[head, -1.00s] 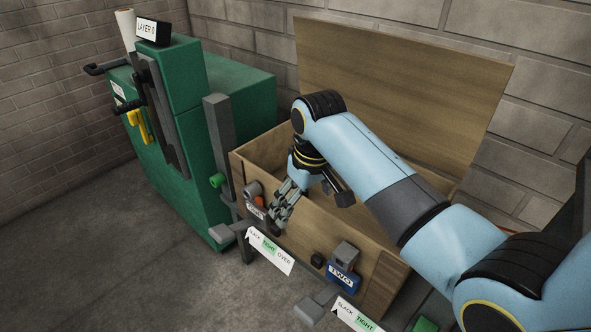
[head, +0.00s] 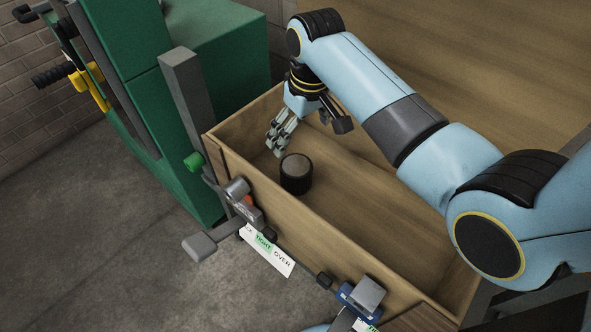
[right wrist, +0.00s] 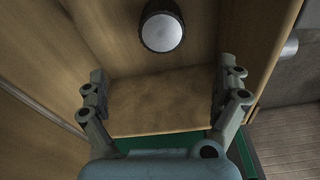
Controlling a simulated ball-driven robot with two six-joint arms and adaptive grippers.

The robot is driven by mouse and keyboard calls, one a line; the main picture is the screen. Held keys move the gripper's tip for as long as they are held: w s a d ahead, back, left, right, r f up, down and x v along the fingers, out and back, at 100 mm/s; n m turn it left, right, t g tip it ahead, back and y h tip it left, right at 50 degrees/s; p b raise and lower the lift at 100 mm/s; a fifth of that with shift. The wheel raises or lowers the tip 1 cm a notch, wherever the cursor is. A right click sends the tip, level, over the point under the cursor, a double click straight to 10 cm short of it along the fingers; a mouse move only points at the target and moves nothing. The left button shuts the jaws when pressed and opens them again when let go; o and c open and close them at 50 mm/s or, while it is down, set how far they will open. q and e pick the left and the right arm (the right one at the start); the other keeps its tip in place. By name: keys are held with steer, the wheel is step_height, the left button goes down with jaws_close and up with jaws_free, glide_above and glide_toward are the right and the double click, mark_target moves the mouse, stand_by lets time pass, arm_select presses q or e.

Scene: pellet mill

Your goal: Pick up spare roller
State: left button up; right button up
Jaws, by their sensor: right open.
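The spare roller, a dark upright cylinder with a grey top (head: 297,172), stands on the floor of the open wooden box (head: 345,255), near its left end. It also shows at the top of the right wrist view (right wrist: 162,32). My right gripper (head: 279,139) reaches into the left end of the box, up and left of the roller in the head view. In the right wrist view my right gripper (right wrist: 161,86) has its fingers wide apart and nothing between them. The roller lies beyond the fingertips, apart from them. My left gripper is not in view.
A green machine (head: 160,110) and a grey post (head: 185,110) stand left of the box. The raised wooden lid (head: 450,60) is behind. The box floor right of the roller is clear.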

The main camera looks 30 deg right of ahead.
steer(key=b, duration=0.4)
glide_above(299, 166)
steer(key=f, duration=0.6)
steer(key=shift+s+d+f, duration=0.1)
steer(key=shift+s+f, duration=0.15)
steer(key=shift+s, duration=0.05)
steer(key=f, duration=0.1)
steer(key=f+b, duration=0.1)
steer(key=f, duration=0.1)
steer(key=f+b, duration=0.1)
steer(key=f, duration=0.1)
steer(key=shift+w+f, duration=0.1)
steer(key=shift+w, duration=0.25)
steer(key=f, duration=0.1)
steer(key=f+b, duration=0.1)
steer(key=f, duration=0.1)
steer(key=w+f+b, duration=0.1)
steer(key=f, duration=0.1)
steer(key=shift+a, duration=0.35)
steer(key=shift+s+r, duration=0.1)
steer(key=shift+r, duration=0.05)
steer(key=c, duration=1.6)
steer(key=shift+r, duration=0.1)
